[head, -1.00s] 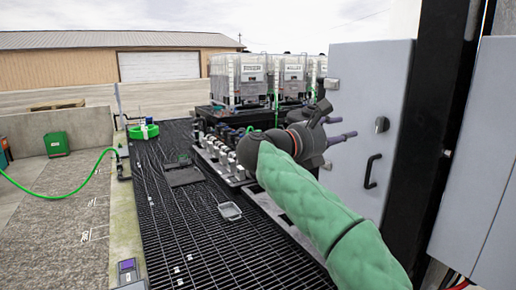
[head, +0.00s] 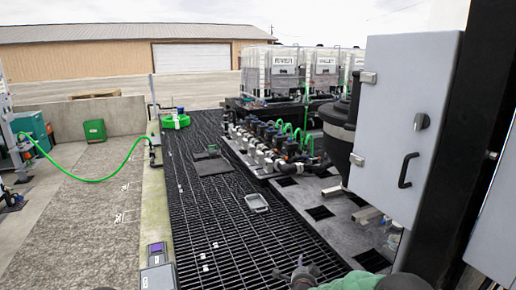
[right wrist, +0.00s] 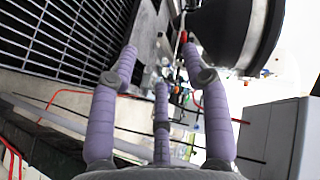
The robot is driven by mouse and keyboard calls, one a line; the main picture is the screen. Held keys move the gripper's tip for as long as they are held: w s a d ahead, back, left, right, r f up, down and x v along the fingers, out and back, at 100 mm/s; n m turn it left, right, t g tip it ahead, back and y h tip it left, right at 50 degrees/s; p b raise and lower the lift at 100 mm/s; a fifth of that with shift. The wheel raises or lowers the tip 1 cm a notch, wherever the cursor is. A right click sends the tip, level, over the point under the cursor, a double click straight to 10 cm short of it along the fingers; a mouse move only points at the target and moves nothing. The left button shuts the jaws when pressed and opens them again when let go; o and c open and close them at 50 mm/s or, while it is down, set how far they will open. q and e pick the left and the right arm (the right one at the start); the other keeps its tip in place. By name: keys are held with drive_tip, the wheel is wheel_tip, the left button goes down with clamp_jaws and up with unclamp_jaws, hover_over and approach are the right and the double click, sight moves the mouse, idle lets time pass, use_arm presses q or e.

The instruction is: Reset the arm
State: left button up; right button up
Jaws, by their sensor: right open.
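My right arm, in a green quilted sleeve (head: 352,282), shows only at the bottom edge of the head view. My right gripper (head: 303,272) is low there, over the black grating, and partly cut off by the frame. In the right wrist view its purple segmented fingers (right wrist: 160,62) are spread open with nothing between them. My left gripper is not in view.
A grey cabinet (head: 405,120) stands at the right beside a black vessel (head: 338,135). A small grey tray (head: 257,203) lies on the grating. The grating's middle is otherwise mostly clear.

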drive_tip(key=s+a+f+n+g+y, duration=0.2)
drive_tip(key=s+f+n+g, duration=0.15)
drive_tip(key=s+f, duration=0.6)
drive_tip(key=s+a+f+n+g+y, duration=0.1)
drive_tip(key=s+f+n+g+y, duration=0.2)
drive_tip(key=s+f, duration=0.7)
drive_tip(key=s+a+f+n+g, duration=0.2)
drive_tip(key=s+f+n+g, duration=0.1)
drive_tip(key=s, duration=0.9)
drive_tip(key=s+a+f+n+g+y, duration=0.1)
drive_tip(key=s+a+f+n+g, duration=0.1)
drive_tip(key=s, duration=1)
wheel_tip(320, 180, down, 3)
drive_tip(key=shift+r+n+g+y, duration=0.1)
drive_tip(key=shift+n+g+y, duration=0.2)
drive_tip(key=shift+n+g, duration=0.45)
drive_tip(key=shift+w, duration=0.1)
drive_tip(key=shift+c, duration=0.2)
